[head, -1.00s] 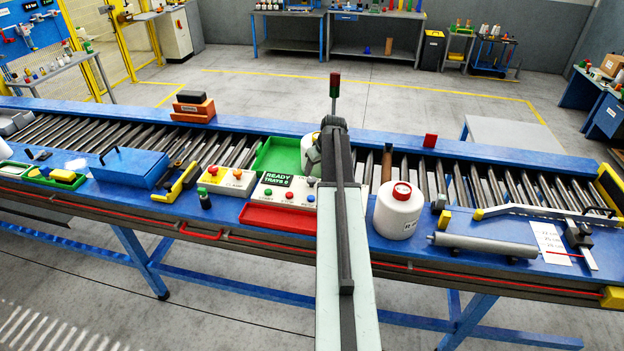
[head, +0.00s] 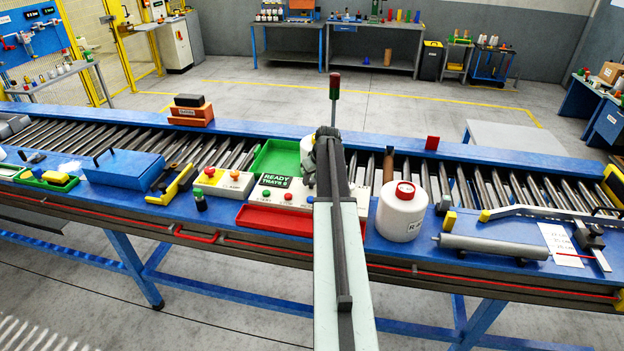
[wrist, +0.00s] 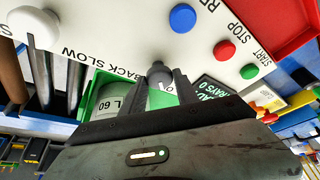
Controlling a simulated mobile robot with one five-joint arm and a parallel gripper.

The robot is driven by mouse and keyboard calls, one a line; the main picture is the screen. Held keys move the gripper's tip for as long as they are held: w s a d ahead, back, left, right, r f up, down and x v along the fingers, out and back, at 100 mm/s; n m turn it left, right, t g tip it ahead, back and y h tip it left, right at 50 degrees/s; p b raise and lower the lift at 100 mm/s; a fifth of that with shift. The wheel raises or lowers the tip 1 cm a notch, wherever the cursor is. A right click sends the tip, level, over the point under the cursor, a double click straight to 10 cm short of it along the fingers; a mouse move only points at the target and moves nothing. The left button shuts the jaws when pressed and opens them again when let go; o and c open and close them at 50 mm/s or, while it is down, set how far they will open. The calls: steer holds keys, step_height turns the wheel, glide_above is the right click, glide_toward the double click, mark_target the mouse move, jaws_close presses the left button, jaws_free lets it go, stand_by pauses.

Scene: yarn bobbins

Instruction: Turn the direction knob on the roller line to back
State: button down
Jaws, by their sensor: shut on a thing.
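In the wrist view a dark grey knob (wrist: 159,72) stands on the white control panel (wrist: 130,30), between the two fingers of my gripper (wrist: 162,82). The fingers are shut on it. A pale mark shows on the knob, but I cannot tell exactly which label it points at. The words BACK and SLOW are printed on the panel to the left of the knob, upside down. In the head view my arm covers the knob and the middle of the panel (head: 362,197); the dark wrist end (head: 318,165) is over the panel's rear part.
A pale round knob (wrist: 35,28), a blue button (wrist: 182,18), a red button (wrist: 225,50) and a green button (wrist: 249,71) share the panel. A white bobbin (head: 402,215) stands close right of my arm. A red tray (head: 262,219) lies in front of the panel.

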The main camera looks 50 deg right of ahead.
steer(key=shift+m, duration=0.3)
steer(key=m+h, duration=0.1)
steer(key=m, duration=0.1)
steer(key=shift+a+m, duration=0.15)
steer(key=shift+m, duration=0.25)
steer(key=m+g, duration=0.1)
steer(key=m, duration=0.1)
steer(key=m+h, duration=0.1)
steer(key=m, duration=0.2)
steer(key=shift+w+g+h, duration=0.2)
steer(key=shift+g+h, duration=0.1)
steer(key=shift+g, duration=0.1)
steer(key=m, duration=0.2)
steer(key=m+g, duration=0.1)
steer(key=m, duration=0.2)
steer(key=shift+w+g+h, duration=0.15)
steer(key=shift+g+h, duration=0.15)
steer(key=shift+h, duration=0.1)
steer(key=shift+w+a+m+g, duration=0.1)
steer(key=shift+m+g, duration=0.8)
steer(key=shift+m, duration=1.3)
steer(key=c, duration=1)
jaws_free()
steer(key=shift+o, duration=0.2)
